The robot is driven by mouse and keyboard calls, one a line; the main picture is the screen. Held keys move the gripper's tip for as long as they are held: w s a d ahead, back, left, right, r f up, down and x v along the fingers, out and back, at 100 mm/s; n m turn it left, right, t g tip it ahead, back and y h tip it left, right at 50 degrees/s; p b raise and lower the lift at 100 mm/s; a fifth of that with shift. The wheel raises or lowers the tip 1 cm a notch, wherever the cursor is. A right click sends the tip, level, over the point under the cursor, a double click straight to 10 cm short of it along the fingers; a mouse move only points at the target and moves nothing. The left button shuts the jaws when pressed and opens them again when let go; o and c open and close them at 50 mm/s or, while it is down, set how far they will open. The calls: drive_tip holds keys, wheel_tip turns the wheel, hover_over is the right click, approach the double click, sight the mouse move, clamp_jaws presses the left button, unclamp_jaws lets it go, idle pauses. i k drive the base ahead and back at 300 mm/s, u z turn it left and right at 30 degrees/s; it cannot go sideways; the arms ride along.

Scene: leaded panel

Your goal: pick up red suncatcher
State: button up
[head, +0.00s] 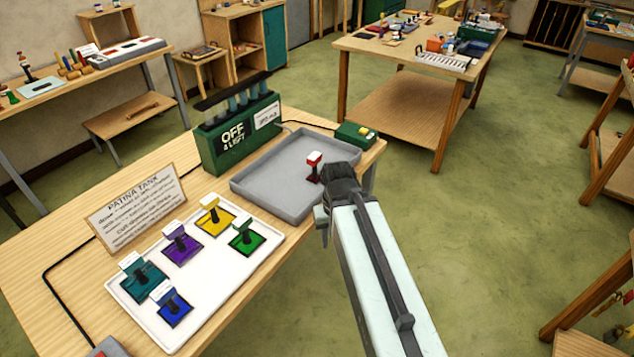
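The red suncatcher (314,160) stands upright in the grey tray (262,205), toward the tray's right side. It has a white-topped red block above a dark red stem and foot. My gripper (328,205) is just right of and nearer than the suncatcher, over the tray's right edge. A small gap seems to show between them. The arm hides most of the jaws, so their opening cannot be seen.
A white tray (262,268) holds several coloured suncatchers at the front. A green box (240,135) marked OFF stands behind the grey tray, with a small green box (355,135) to its right. A sign (137,208) stands left. Open floor lies right.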

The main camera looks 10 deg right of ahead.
sight(316, 157)
drive_tip(key=u, duration=4.15)
drive_tip(key=k, duration=2.4)
drive_tip(key=z, duration=1.1)
drive_tip(key=i, duration=1.05)
drive_tip(key=u, duration=0.1)
